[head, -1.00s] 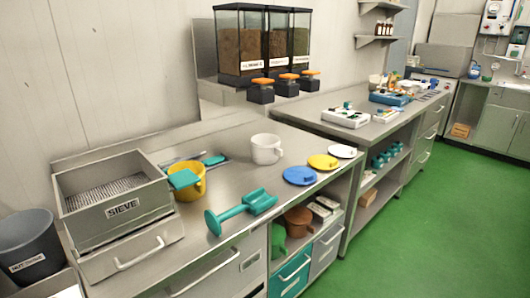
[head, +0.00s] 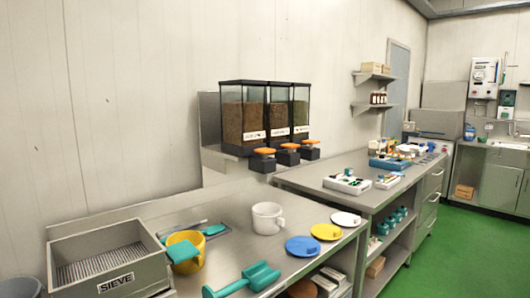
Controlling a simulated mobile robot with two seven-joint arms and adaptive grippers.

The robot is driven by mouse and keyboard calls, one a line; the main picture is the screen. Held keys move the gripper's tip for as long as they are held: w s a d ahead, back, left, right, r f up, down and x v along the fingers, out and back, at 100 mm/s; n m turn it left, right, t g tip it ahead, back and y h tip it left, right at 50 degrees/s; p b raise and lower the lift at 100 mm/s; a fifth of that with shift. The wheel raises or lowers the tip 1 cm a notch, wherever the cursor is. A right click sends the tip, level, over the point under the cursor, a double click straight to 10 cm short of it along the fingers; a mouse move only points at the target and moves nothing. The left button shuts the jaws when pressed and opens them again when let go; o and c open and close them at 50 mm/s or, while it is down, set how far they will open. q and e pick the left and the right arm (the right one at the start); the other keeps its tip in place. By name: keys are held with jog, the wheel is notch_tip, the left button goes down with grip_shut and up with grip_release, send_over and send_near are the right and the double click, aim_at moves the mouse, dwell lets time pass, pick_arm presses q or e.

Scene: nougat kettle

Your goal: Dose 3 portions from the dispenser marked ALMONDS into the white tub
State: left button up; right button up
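Three dispensers stand side by side on a raised shelf against the wall: the left dispenser (head: 243,118), the middle dispenser (head: 278,112) and the right dispenser (head: 300,108). Each has a dark top, a clear bin with brown or greenish contents, a white label and an orange knob on a black outlet. The label lettering is too small to read, so I cannot tell which is marked ALMONDS. A white tub (head: 267,218) with a handle stands upright on the steel counter, in front of and below the dispensers. Neither gripper is in view.
A yellow jug (head: 186,250) and a teal scoop (head: 243,281) are on the counter (head: 225,258). A sieve box (head: 110,262) stands at the left. Blue (head: 302,246), yellow (head: 325,231) and white (head: 345,218) lids lie right of the tub. Green floor is clear at the right.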

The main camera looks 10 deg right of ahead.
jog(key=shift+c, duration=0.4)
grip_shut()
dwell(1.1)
